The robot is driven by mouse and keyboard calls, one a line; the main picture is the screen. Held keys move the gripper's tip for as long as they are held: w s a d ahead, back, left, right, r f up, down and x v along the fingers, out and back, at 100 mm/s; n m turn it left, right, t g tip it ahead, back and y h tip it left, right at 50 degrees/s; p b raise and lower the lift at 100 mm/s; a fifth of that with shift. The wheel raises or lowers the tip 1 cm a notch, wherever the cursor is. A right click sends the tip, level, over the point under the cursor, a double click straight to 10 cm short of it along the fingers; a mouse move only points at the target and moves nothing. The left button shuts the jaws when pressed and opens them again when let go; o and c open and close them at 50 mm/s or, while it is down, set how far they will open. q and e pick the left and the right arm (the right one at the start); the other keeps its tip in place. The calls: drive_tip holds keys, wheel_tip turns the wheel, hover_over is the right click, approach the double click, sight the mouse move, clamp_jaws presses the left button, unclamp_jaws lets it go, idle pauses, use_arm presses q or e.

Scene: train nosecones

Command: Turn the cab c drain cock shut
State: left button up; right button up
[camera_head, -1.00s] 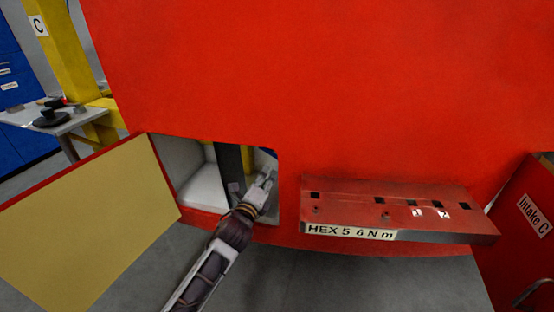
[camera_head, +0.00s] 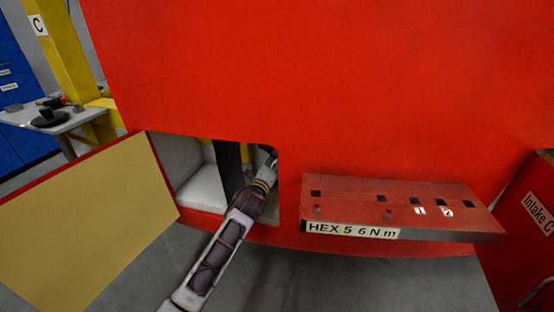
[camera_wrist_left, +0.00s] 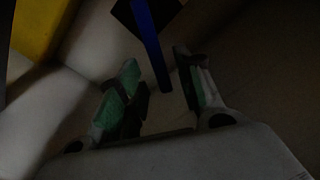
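A blue lever (camera_wrist_left: 150,40), which looks like the drain cock's handle, hangs down in the left wrist view from a dark body (camera_wrist_left: 128,16). Its lower end shows in the gap between the fingers of my left gripper (camera_wrist_left: 156,68). The fingers, with green pads, are apart, and I see no firm contact with the lever. In the head view my left gripper (camera_head: 269,166) is inside the open hatch in the red nosecone (camera_head: 330,80), by its right edge. The lever is not clear there. My right gripper is not in view.
The hatch door (camera_head: 90,225) hangs open at left. A dark upright post (camera_head: 228,165) stands inside the hatch, left of my arm. A red tool ledge (camera_head: 400,205) marked "HEX 5 6 N m" juts out at right. A red "Intake C" panel (camera_head: 525,225) stands far right.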

use_arm(q)
drive_tip(key=shift+b+x, duration=0.3)
drive_tip(key=shift+x, duration=1.3)
drive_tip(key=shift+c, duration=0.3)
clamp_jaws()
